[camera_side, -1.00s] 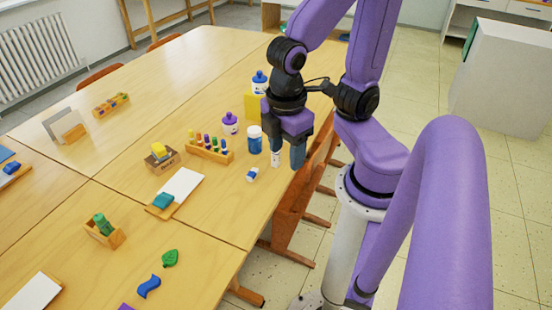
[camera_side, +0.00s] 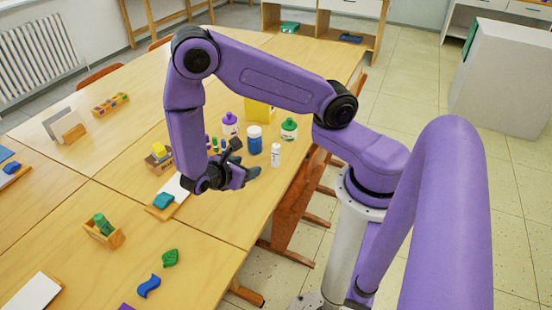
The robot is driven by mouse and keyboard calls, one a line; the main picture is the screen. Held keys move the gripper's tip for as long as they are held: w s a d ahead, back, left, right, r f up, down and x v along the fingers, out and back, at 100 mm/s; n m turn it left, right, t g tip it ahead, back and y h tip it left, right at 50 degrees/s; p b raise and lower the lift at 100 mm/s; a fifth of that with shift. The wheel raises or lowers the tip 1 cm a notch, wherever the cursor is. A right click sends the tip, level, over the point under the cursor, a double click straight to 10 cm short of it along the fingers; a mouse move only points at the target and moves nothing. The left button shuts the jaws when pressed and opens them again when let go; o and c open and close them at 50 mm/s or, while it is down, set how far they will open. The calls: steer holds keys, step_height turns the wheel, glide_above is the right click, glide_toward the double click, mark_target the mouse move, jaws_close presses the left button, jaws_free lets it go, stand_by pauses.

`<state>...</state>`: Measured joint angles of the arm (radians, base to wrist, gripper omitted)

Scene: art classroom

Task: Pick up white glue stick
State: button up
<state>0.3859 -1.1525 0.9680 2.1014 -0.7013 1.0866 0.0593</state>
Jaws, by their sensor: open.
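A slim white upright stick (camera_side: 276,155), which looks like the white glue stick, stands on the table (camera_side: 215,228) near its right edge. My gripper (camera_side: 246,159) is to its left, low over the table, turned sideways with its fingers pointing toward the right. The jaws are open and nothing shows between them. A gap of table shows between the fingertips and the white stick. The small white-and-blue item that lay near here is hidden behind my gripper.
A blue bottle with a white cap (camera_side: 254,139) stands close behind my gripper. A purple-capped bottle (camera_side: 230,124), a green-capped bottle (camera_side: 289,128) and a yellow box (camera_side: 260,111) stand farther back.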

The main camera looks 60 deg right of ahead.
step_height(320, 180, down, 4)
steer(key=d+n+h, duration=0.1)
steer(key=d+h, duration=0.1)
glide_toward(274, 154)
steer(key=x, duration=0.3)
steer(key=f+x, duration=0.1)
steer(key=x, duration=0.2)
steer(key=shift+a, duration=0.1)
steer(key=shift+r+x, duration=0.15)
steer(key=shift+x, duration=1.2)
steer(key=shift+r+x, duration=0.1)
steer(key=shift+x, duration=1.25)
steer(key=c, duration=1)
steer(key=shift+c, duration=0.2)
steer(key=shift+r, duration=0.15)
